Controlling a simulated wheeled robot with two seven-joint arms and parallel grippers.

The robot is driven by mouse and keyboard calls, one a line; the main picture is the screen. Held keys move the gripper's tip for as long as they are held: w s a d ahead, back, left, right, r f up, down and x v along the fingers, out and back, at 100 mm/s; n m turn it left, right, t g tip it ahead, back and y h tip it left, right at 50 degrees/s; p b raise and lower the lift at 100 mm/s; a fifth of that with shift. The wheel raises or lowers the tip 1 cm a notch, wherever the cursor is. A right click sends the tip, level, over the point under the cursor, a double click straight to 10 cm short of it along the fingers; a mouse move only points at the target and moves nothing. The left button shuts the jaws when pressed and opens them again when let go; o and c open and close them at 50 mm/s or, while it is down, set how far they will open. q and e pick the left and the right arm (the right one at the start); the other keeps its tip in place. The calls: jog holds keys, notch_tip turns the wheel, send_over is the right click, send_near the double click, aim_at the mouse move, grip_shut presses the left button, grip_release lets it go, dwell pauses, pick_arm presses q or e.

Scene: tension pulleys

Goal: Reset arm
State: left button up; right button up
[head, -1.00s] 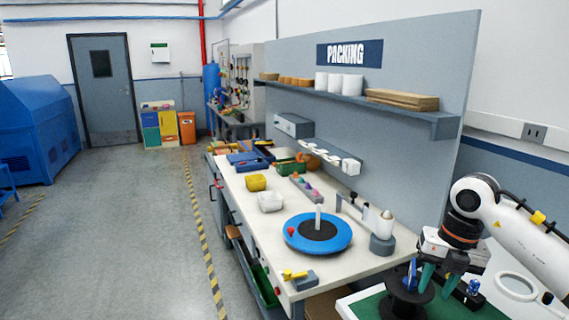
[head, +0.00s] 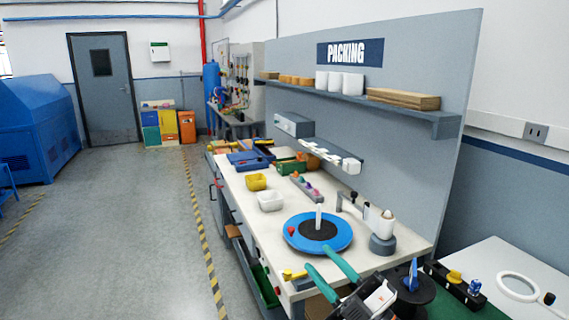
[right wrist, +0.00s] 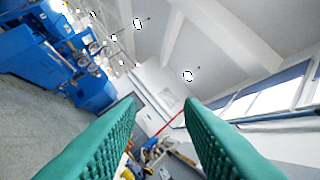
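My right gripper (head: 316,258) shows at the bottom middle of the head view, its two green fingers spread apart and pointing away from me toward the packing bench. It is open and empty. In the right wrist view its ribbed green fingers (right wrist: 160,103) have clear space between them, with the room beyond. A black spool-like stand (head: 416,294) with an upright blue piece (head: 412,274) is just right of the gripper, apart from the fingers. My left gripper is not in view.
A packing bench carries a blue turntable (head: 336,239) and a grey post-based device (head: 382,245) beyond the fingers. At right are a black holder (head: 440,272) with yellow and blue pieces, a green mat (head: 490,312) and a white ring (head: 497,285).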

jog(key=s+d+f+m+g+h, duration=0.1)
jog(key=s+d+f+m+h, duration=0.1)
jog(key=d+f+m+h, duration=0.55)
jog(key=s+d+f+m+g+h, duration=0.1)
jog(key=s+d+f+m+h, duration=0.3)
jog(key=f+m+h, duration=0.6)
jog(key=s+d+f+g+y, duration=0.1)
jog(key=s+f+g, duration=0.4)
jog(key=s+f, duration=0.3)
jog(key=s+d+f+g, duration=0.1)
jog(key=s+f+g, duration=0.5)
jog(key=s, duration=0.4)
notch_tip(320, 180, down, 28)
jog(key=s+g, duration=0.1)
jog(key=s, duration=0.2)
jog(key=s+d+f+g, duration=0.1)
jog(key=s+d+f, duration=0.2)
jog(key=s+f, duration=1.1)
jog(key=shift+s+f+g, duration=0.15)
jog(key=shift+s+g, duration=0.15)
jog(key=shift+s, duration=0.45)
